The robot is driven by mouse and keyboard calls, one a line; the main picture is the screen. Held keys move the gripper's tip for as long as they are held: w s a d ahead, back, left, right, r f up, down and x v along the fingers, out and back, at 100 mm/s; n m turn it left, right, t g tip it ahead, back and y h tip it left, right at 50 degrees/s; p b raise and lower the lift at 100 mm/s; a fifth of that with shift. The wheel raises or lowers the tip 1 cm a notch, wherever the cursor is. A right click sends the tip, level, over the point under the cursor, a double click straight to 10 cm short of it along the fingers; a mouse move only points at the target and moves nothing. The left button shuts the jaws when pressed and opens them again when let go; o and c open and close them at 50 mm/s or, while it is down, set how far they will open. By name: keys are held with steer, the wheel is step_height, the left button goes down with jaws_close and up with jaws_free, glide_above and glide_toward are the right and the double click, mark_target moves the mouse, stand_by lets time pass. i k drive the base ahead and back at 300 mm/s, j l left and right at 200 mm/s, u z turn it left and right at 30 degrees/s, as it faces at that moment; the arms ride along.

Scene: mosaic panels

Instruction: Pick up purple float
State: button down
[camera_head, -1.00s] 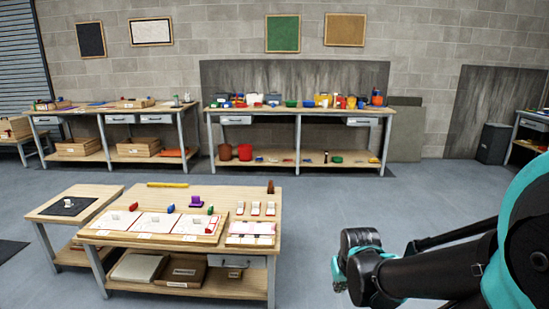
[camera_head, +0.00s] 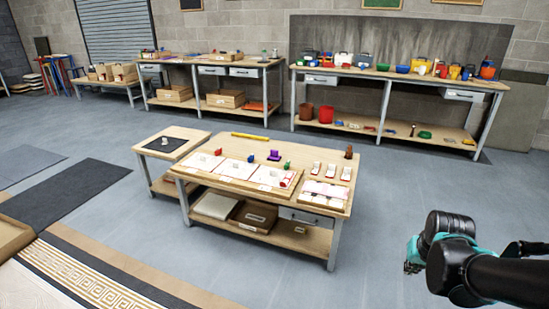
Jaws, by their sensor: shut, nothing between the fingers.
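A small purple float (camera_head: 275,154) sits on the middle of the near wooden table (camera_head: 307,148), behind the white panels. My gripper (camera_head: 413,262) is at the lower right, in front of and to the right of this table, over open floor. It is shut and holds nothing. It is well apart from the purple float.
White panels (camera_head: 239,172) and small coloured pieces lie on the near table. A side table with a black mat (camera_head: 166,145) stands at its left. Loaded workbenches (camera_head: 345,73) line the back wall. A patterned rug (camera_head: 85,275) lies lower left.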

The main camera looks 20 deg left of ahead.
mark_target(273, 156)
steer(key=i+j, duration=0.25)
steer(key=j, duration=0.2)
steer(key=i+j, duration=0.25)
steer(key=j, duration=0.2)
steer(key=i+j, duration=0.25)
steer(key=j, duration=0.2)
steer(key=i+j, duration=0.25)
steer(key=j, duration=0.2)
steer(key=i+j, duration=0.3)
steer(key=j, duration=0.15)
steer(key=i+j, duration=0.25)
steer(key=j, duration=0.2)
steer(key=i+j, duration=0.25)
steer(key=j, duration=0.2)
steer(key=i+j, duration=0.25)
steer(key=j, duration=0.2)
steer(key=z, duration=0.05)
